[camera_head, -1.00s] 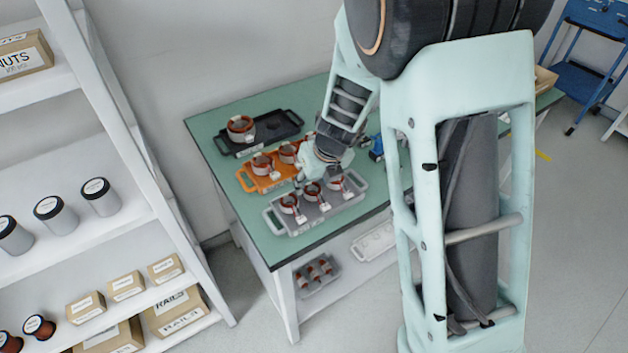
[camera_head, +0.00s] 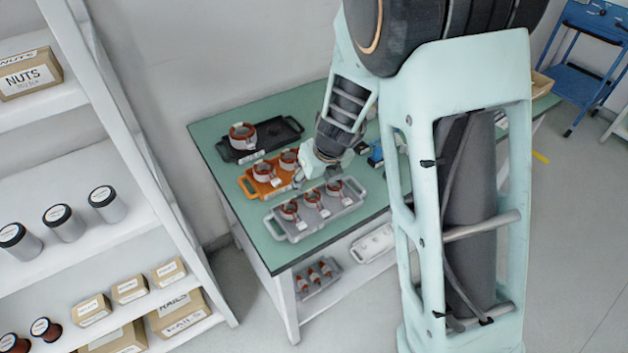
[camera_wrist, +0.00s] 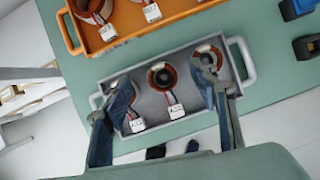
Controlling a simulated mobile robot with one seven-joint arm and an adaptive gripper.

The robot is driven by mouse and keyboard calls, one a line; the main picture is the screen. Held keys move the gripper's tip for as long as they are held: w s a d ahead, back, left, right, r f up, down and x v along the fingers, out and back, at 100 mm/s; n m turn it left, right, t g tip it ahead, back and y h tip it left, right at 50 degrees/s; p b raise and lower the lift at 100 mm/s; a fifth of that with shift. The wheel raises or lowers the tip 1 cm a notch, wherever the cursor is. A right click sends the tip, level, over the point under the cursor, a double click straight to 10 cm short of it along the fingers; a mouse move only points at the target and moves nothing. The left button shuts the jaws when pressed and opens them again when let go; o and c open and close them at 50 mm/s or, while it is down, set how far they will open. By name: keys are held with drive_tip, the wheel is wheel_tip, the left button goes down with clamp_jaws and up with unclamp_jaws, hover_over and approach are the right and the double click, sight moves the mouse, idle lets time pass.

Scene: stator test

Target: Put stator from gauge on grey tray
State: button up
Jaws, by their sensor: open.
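The grey tray (camera_head: 277,228) lies near the table's front edge and holds three copper-and-white stators in a row: left (camera_head: 289,209), middle (camera_head: 312,198) and right (camera_head: 334,188). The wrist view also shows the grey tray (camera_wrist: 150,123), with its middle stator (camera_wrist: 162,77) between my spread fingers. My gripper (camera_wrist: 168,92) is open and holds nothing. In the wrist view its fingers overlap the left and right stators; I cannot tell the gap in height. In the head view my gripper (camera_head: 302,177) is behind the grey tray's row. I cannot make out a gauge.
An orange tray (camera_head: 252,188) with two stators lies behind the grey one. A black tray (camera_head: 288,131) with one larger stator is further back. Blue items (camera_head: 375,153) stand right of my wrist. A white shelf (camera_head: 150,190) stands left of the table.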

drive_tip(key=shift+o, duration=1)
drive_tip(key=shift+r, duration=0.15)
drive_tip(key=shift+s+r, duration=0.15)
drive_tip(key=shift+r, duration=0.15)
drive_tip(key=v, duration=1.1)
drive_tip(key=shift+d, duration=0.1)
